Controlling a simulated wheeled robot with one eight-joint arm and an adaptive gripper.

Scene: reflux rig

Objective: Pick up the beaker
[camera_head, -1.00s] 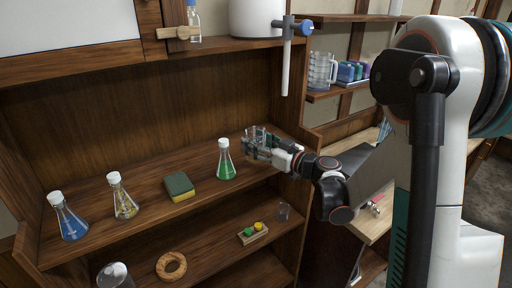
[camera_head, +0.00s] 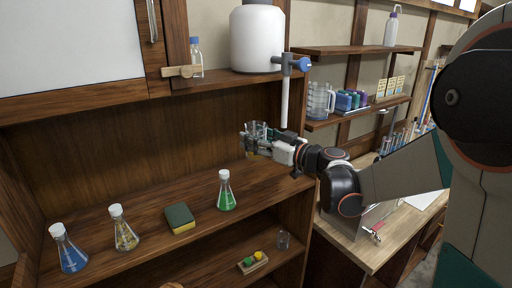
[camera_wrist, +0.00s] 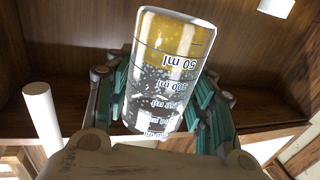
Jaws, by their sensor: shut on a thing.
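In the head view my gripper (camera_head: 265,140) is shut on the beaker (camera_head: 254,130), mostly hidden by the fingers. My gripper holds it above the right end of the upper shelf, clear of the board.
On the upper shelf (camera_head: 150,222) stand a green flask (camera_head: 226,192), a sponge (camera_head: 180,218), a yellow flask (camera_head: 124,232) and a blue flask (camera_head: 69,252). A white rod (camera_head: 285,100) hangs from a clamp close behind my gripper.

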